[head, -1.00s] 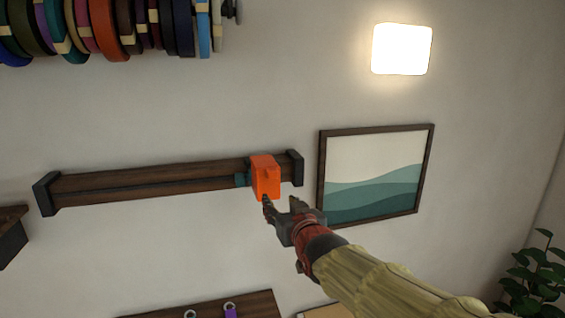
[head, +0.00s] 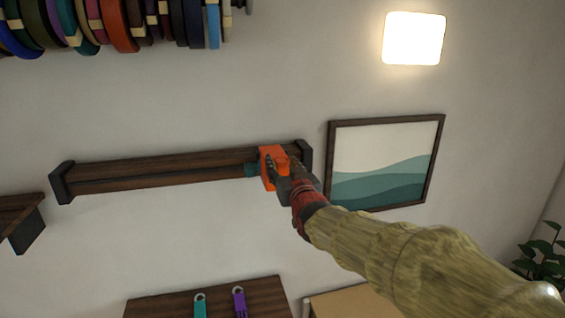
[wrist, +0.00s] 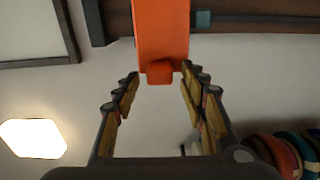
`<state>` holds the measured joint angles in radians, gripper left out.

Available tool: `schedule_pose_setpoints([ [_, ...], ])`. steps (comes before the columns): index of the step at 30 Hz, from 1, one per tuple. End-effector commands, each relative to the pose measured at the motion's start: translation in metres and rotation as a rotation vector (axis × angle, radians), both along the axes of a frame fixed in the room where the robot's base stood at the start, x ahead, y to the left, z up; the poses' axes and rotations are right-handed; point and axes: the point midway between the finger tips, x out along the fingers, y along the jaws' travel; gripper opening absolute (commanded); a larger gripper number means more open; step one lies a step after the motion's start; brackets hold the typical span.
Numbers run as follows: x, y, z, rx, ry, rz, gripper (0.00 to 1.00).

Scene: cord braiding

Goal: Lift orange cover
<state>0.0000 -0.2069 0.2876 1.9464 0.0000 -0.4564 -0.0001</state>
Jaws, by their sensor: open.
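The orange cover (head: 271,152) sits at the right part of a dark wooden wall rail (head: 160,171). In the wrist view the cover (wrist: 162,32) is at the top centre, with a small orange tab (wrist: 160,72) sticking out from its near edge. My gripper (head: 281,166) is open in front of the cover and hides part of it in the head view. In the wrist view its fingertips (wrist: 159,76) lie on either side of the tab, with gaps between. I cannot tell whether either finger touches the cover.
A teal piece (head: 251,170) is on the rail just left of the cover. A framed picture (head: 385,160) hangs close to the right. A lit lamp (head: 413,38) is above it. Coloured spools (head: 120,25) hang upper left. A wooden board (head: 165,308) with teal and purple items is below.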

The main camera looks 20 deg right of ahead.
Motion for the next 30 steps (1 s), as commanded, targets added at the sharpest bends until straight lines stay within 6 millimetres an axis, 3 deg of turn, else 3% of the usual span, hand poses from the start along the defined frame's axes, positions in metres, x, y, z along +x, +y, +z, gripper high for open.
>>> schedule_pose_setpoints([
  [8,0.0011,0.0,-0.0003,0.0,0.0,0.0,0.42],
  [30,0.001,0.0,-0.0002,0.0,0.0,0.0,0.0],
])
